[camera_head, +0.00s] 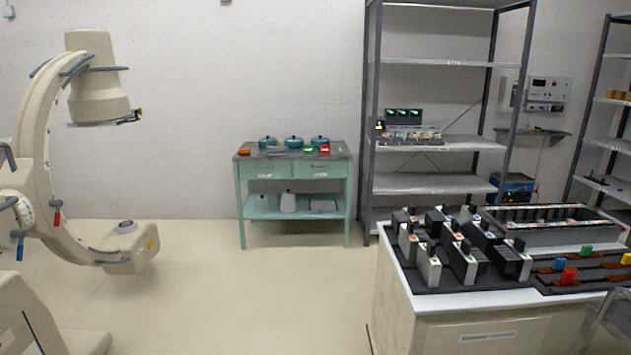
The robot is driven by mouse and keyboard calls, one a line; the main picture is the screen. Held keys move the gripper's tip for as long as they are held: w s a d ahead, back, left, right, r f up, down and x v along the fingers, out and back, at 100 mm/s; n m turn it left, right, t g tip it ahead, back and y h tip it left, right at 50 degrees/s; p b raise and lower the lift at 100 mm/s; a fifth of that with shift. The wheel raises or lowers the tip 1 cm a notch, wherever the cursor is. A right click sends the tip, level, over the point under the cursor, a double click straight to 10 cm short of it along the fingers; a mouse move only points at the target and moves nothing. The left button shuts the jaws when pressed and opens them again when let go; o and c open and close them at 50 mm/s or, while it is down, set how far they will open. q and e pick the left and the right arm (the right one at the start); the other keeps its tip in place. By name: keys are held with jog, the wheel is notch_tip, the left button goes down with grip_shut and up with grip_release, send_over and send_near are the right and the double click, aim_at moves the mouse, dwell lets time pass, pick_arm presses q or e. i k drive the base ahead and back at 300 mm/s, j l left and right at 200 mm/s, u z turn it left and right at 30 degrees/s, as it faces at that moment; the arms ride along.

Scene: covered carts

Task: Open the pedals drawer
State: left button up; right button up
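A teal table (241,212) with two drawers stands against the back wall in the head view. Its left drawer (266,172) and right drawer (319,170) both look shut. Each has a small pale label, too small to read, so I cannot tell which one is the pedals drawer. Neither of my grippers is in view.
Teal-lidded pots (293,142) stand on the table. A C-arm machine (40,150) is at the left. A grey shelf rack (367,130) stands right of the table. A white cart (400,320) with black-and-white modules fills the lower right. The floor (250,300) before the table is clear.

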aim_at(302, 168)
jog(key=i+j+u, duration=0.25)
jog(key=i, duration=0.45)
jog(key=i+u, duration=0.25)
jog(key=i, duration=0.4)
jog(key=i+z, duration=0.35)
jog(key=i, duration=1.9)
